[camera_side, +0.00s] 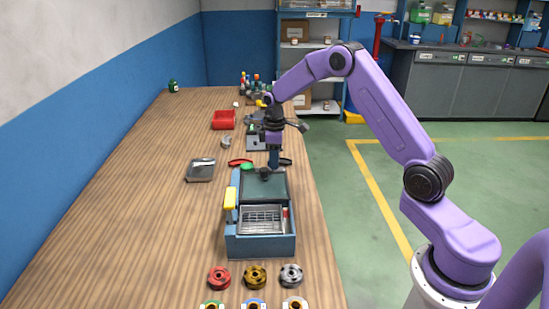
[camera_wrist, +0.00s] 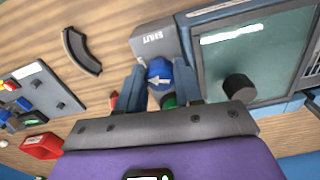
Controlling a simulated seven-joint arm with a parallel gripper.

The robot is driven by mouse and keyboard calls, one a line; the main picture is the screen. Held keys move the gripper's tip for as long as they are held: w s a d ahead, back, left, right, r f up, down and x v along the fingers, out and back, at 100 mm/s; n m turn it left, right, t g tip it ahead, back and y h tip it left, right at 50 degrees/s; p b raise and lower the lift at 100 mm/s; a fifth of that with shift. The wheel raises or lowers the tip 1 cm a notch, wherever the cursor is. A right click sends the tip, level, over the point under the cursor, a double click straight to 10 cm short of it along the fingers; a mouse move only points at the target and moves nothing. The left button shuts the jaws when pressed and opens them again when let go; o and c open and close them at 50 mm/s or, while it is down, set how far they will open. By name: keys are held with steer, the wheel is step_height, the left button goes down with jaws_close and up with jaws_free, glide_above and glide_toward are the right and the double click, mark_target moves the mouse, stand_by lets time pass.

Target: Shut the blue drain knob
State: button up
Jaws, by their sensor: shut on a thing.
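The blue drain knob (camera_wrist: 160,72) has a white arrow pointing left in the wrist view. It sits on a grey block at the edge of the blue machine (camera_side: 260,247). My gripper (camera_wrist: 158,77) has one finger on each side of the knob and is shut on it. In the side view my gripper (camera_side: 273,163) points straight down at the far end of the machine. The knob is hidden there behind the gripper and the machine's dark lid.
The machine has a dark lid (camera_side: 262,188) with a black knob, a wire basket (camera_side: 261,219) and a yellow handle (camera_side: 230,199). Red, brass and silver wheels lie in front. A metal tray (camera_side: 201,170) is left, a red bin (camera_side: 223,120) behind. The table's left side is clear.

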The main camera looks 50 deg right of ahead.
steer(key=m, duration=0.3)
steer(key=shift+m, duration=0.3)
steer(key=m, duration=0.3)
steer(key=shift+a+m, duration=0.1)
steer(key=shift+m, duration=0.3)
steer(key=m, duration=0.5)
steer(key=shift+a+r+m, duration=0.1)
steer(key=shift+m, duration=0.6)
steer(key=o, duration=0.8)
step_height(320, 180, up, 17)
steer(key=shift+r, duration=0.2)
